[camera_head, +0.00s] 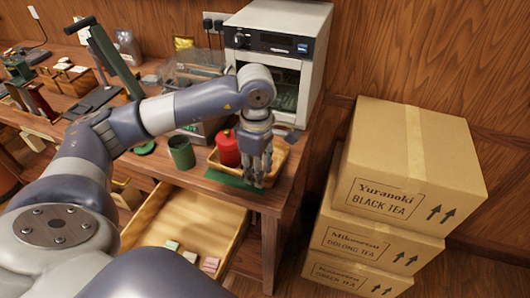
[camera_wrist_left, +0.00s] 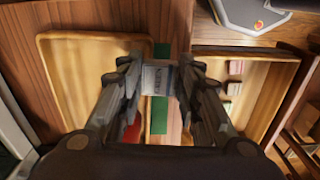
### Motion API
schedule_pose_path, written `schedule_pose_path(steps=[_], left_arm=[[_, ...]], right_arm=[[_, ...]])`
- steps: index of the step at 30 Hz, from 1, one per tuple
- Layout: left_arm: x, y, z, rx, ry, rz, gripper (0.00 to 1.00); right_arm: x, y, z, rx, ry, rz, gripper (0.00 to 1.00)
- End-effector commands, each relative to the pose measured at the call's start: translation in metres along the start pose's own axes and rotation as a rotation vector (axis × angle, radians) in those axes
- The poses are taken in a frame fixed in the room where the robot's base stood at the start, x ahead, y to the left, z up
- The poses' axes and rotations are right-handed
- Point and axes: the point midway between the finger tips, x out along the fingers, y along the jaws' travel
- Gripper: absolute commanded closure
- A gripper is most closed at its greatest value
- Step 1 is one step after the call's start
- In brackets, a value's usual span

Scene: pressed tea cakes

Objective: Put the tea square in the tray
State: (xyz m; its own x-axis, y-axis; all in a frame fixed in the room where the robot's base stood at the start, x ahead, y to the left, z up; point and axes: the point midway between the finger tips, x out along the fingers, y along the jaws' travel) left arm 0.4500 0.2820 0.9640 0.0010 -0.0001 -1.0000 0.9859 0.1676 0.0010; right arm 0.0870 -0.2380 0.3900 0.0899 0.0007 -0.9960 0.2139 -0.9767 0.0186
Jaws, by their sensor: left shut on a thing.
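My left gripper (camera_head: 256,180) is shut on a small pale tea square, at the front of the wooden tray (camera_head: 284,160) on the table. In the left wrist view the tea square (camera_wrist_left: 160,78) has a whitish label with dark print and sits between the fingertips of the gripper (camera_wrist_left: 159,82). There it overlaps the tray's rim (camera_wrist_left: 90,39) and a green mat (camera_wrist_left: 160,115); its height above them is hard to judge. In the head view the fingers hide the square. My right gripper is not in view.
A red canister (camera_head: 229,149) stands at the tray's left side, close to the gripper. A green cup (camera_head: 181,153) stands further left. An open drawer (camera_head: 205,215) below holds several tea squares (camera_head: 190,257). A white oven (camera_head: 275,45) stands behind; stacked cartons (camera_head: 400,190) stand right.

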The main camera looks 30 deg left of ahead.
Motion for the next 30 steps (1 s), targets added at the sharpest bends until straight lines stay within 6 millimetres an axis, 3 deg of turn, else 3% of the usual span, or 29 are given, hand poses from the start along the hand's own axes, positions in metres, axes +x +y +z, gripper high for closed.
schedule_pose_path(steps=[6,13,20,30], left_arm=[[0.001,0.041,-0.006,-0.002,-0.001,-0.002,0.78],[0.005,0.075,-0.011,0.0,0.0,0.0,0.78],[0.01,0.085,-0.013,0.004,0.0,-0.001,0.78],[0.044,0.085,-0.014,0.003,0.0,-0.001,0.78]], right_arm=[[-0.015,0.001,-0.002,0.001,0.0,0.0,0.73],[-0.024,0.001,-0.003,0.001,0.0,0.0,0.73],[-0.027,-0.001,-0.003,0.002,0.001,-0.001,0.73],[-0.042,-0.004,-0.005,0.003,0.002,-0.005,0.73]])
